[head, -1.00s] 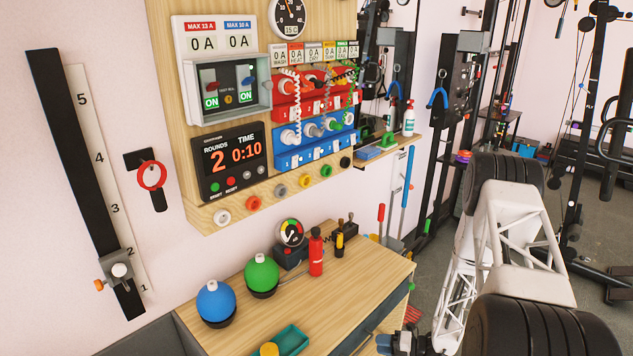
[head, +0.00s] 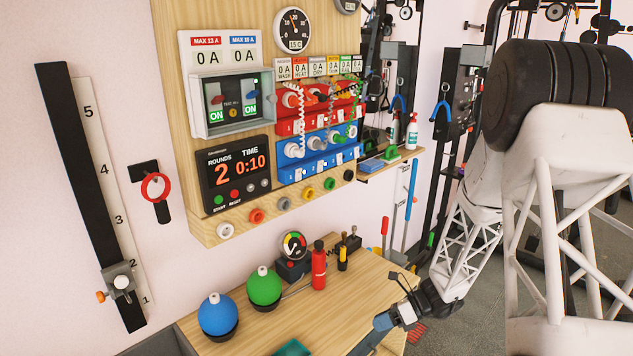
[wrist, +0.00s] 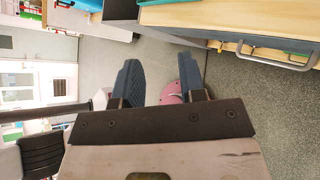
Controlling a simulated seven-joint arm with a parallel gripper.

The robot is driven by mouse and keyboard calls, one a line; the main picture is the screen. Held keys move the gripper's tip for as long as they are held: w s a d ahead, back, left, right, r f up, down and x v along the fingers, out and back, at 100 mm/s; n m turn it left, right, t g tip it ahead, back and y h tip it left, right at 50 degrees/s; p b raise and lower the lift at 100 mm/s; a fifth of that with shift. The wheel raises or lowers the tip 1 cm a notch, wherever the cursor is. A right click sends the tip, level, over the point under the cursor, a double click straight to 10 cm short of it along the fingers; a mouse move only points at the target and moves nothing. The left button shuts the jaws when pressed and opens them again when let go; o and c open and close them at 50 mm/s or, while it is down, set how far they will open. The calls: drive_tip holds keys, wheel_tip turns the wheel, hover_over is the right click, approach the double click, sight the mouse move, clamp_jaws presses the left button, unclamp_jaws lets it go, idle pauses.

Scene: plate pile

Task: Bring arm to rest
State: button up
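My arm (head: 540,165) reaches down from the right side of the head view, its white lattice links bent. My gripper (head: 383,322) is by the front right edge of the wooden bench, in front of it or over its edge; I cannot tell which. In the wrist view my gripper (wrist: 160,75) shows two dark blue fingers spread apart. No object is held between them. A pink round thing (wrist: 172,95) shows beyond the fingers, partly hidden by the right one; it appears to be lower down.
The bench top (head: 345,295) carries a blue ball (head: 217,317), a green ball (head: 262,288), a red bottle (head: 318,266) and a teal tray (head: 292,348) at the bottom edge. A wall panel (head: 180,130) with switches stands behind. Open grey floor (wrist: 245,105) shows in the wrist view.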

drive_tip(key=s+a+r+n+g+h, duration=0.1)
drive_tip(key=s+r+n+h, duration=0.2)
drive_tip(key=s+r+n, duration=0.55)
drive_tip(key=s+a+r+n+h, duration=0.1)
drive_tip(key=s+r+n+h, duration=0.3)
drive_tip(key=r, duration=0.7)
drive_tip(key=s+d+r+n+t+h, duration=0.1)
drive_tip(key=s+r+n+t+h, duration=0.1)
drive_tip(key=s+r+n, duration=0.4)
drive_tip(key=s+d+r+n+t+h, duration=0.1)
drive_tip(key=s+r+n, duration=0.5)
drive_tip(key=s, duration=0.6)
drive_tip(key=shift+s+d+n+t+h, duration=0.35)
drive_tip(key=shift+t+h, duration=0.45)
drive_tip(key=shift+h, duration=0.6)
drive_tip(key=shift+w+r, duration=0.1)
drive_tip(key=shift+w, duration=0.05)
